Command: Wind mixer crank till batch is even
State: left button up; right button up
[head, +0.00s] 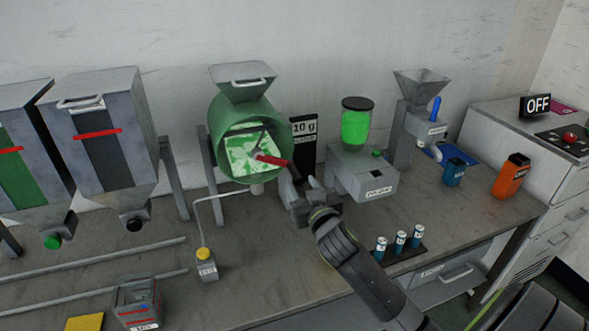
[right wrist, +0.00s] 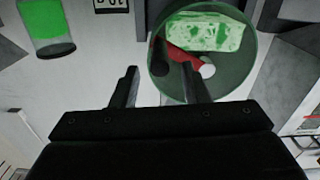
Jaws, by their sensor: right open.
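The mixer is a green drum (head: 222,125) with a grey hopper on top. The batch (head: 240,152) behind its front window is patchy green and white; it also shows patchy in the right wrist view (right wrist: 208,32). The crank's red handle (head: 272,160) points out to the lower right of the drum front. My right gripper (head: 291,178) is open, just below and right of the handle. In the right wrist view the red handle (right wrist: 183,53) lies beyond the open fingertips, nearer the right finger. I cannot tell whether they touch. My left gripper is not in view.
Two hoppers (head: 103,130) stand left of the mixer. A dispenser with a green jar (head: 356,125) stands to the right, beside a 10 g display (head: 304,128). A yellow-button box (head: 205,265) and several blue vials (head: 400,241) sit in front on the bench.

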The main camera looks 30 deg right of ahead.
aim_at(290, 165)
jog(key=p+x, duration=0.1)
jog(key=x, duration=0.5)
jog(key=shift+w+d, duration=0.1)
jog(key=shift+w, duration=0.1)
grip_shut()
